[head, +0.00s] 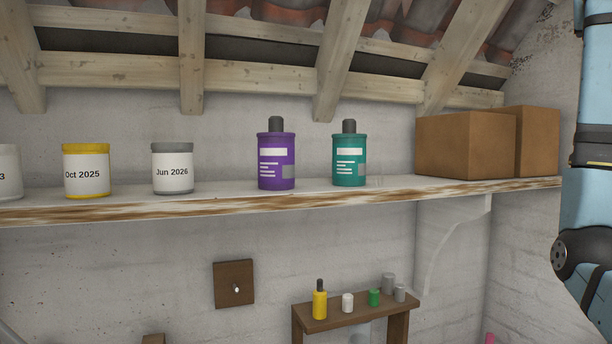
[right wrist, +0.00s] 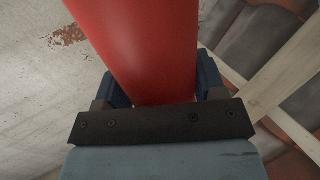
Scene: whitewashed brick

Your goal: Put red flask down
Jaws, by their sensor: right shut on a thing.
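The red flask (right wrist: 145,45) fills the upper middle of the right wrist view. My right gripper (right wrist: 158,88) is shut on it, with a blue finger on each side. The flask's far end runs out of the picture, so I cannot see what is beyond it. In the head view neither the flask nor my right gripper shows; only part of my blue arm is at the right edge. My left gripper is in neither view.
A long shelf (head: 215,208) holds a yellow-lidded jar (head: 86,172), a grey-lidded jar (head: 172,170), a purple bottle (head: 276,163), a teal bottle (head: 349,161) and cardboard boxes (head: 465,147). A small wooden shelf (head: 345,318) below carries several small containers. Roof beams (head: 335,60) slope above.

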